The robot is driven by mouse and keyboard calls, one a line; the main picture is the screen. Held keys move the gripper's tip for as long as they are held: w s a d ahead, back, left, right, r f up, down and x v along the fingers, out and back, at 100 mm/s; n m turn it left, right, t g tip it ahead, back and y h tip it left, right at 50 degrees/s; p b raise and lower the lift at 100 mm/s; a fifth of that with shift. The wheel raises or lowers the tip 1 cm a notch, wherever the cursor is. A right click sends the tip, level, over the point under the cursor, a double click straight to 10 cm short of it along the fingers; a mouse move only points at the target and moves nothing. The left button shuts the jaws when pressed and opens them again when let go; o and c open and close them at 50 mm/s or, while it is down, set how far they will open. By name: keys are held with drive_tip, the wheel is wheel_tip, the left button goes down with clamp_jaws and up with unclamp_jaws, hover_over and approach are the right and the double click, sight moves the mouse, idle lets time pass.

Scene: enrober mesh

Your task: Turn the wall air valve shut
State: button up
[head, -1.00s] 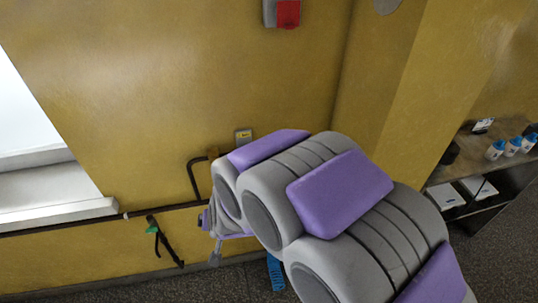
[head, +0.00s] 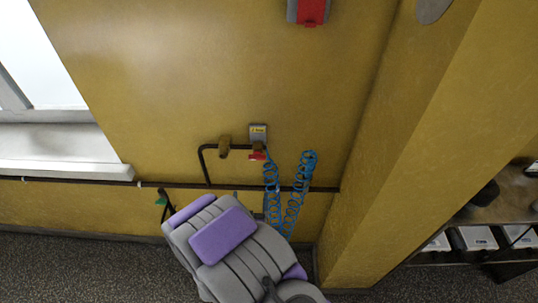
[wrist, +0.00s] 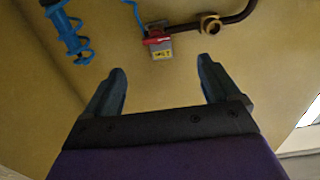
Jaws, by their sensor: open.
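The wall air valve shows in the head view as a red handle (head: 257,156) at the end of a dark bent pipe (head: 207,165). A brass fitting (head: 224,145) sits on the pipe and a grey box with a yellow label (head: 258,133) is just above the handle. The wrist view shows the red handle (wrist: 157,36), the labelled box (wrist: 162,52) and the brass fitting (wrist: 210,25) beyond the fingertips. My gripper (wrist: 162,72) is open and empty, apart from the valve. My arm hides the gripper in the head view.
Blue coiled hoses (head: 297,190) hang beside and below the valve. A horizontal pipe (head: 85,182) runs along the wall. A wall pillar (head: 430,140) and shelves (head: 480,215) stand at the right, a window sill (head: 60,170) at the left. A red and grey box (head: 310,11) is higher up.

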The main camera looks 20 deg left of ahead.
sight(257, 156)
drive_tip(key=x, duration=1.1)
drive_tip(key=r+b+x, duration=0.1)
drive_tip(key=x, duration=0.5)
drive_tip(key=shift+w+d, duration=0.1)
drive_tip(key=shift+d, duration=0.2)
drive_tip(key=shift+d, duration=0.2)
drive_tip(key=shift+d, duration=0.1)
drive_tip(key=shift+c, duration=1.4)
drive_tip(key=c, duration=0.8)
